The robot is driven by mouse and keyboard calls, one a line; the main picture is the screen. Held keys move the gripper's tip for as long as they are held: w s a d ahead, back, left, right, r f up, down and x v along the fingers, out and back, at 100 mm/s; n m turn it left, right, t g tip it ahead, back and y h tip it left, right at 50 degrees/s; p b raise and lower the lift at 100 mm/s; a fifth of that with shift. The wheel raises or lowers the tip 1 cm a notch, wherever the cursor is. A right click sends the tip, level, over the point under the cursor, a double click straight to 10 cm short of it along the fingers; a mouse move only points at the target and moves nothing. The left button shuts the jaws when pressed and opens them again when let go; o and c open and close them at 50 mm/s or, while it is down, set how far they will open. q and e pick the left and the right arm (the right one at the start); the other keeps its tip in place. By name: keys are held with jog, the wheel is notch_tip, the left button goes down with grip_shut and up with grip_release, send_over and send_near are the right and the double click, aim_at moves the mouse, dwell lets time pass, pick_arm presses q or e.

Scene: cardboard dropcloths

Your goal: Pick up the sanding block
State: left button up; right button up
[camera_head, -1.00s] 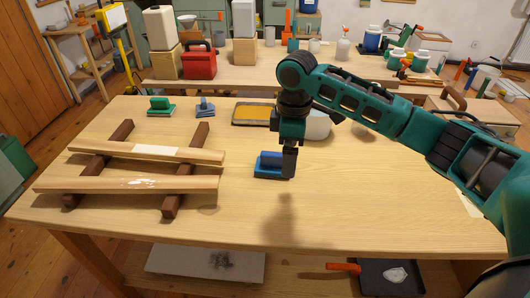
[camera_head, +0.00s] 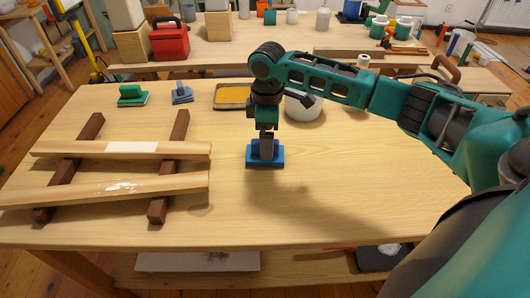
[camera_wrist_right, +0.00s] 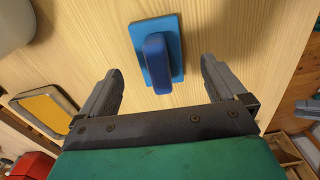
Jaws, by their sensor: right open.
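A blue sanding block (camera_head: 251,158) with a raised handle lies flat on the wooden workbench (camera_head: 330,205). My right gripper (camera_head: 266,152) points down directly above it in the head view and hides part of the handle. In the right wrist view the block (camera_wrist_right: 177,42) and its darker blue handle (camera_wrist_right: 157,64) show beyond and between the two spread fingers (camera_wrist_right: 160,72). The fingers are apart from the block's sides. My left gripper is in neither view.
Two wooden boards (camera_head: 85,187) rest on dark crosspieces at the left. A green-handled block (camera_head: 131,94), a smaller blue-grey tool (camera_head: 182,95) and a yellow-topped tray (camera_head: 232,95) lie behind. A white round container (camera_head: 305,108) stands behind my right gripper. The front right bench is clear.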

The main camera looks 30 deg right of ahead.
jog(key=f, duration=0.4)
jog(key=shift+w+a, duration=0.15)
jog(key=shift+w, duration=0.05)
jog(key=shift+f+b, duration=0.3)
jog(key=shift+f, duration=0.2)
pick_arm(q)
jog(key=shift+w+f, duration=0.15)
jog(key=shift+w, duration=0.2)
pick_arm(e)
jog(key=shift+c, duration=0.4)
jog(key=c, duration=0.6)
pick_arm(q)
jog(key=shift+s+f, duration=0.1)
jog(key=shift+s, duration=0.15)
pick_arm(e)
jog(key=c, duration=0.5)
pick_arm(q)
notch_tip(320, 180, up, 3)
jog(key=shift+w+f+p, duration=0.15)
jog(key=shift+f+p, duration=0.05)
jog(key=shift+p, duration=1)
pick_arm(e)
notch_tip(320, 180, up, 20)
jog(key=shift+r, duration=0.1)
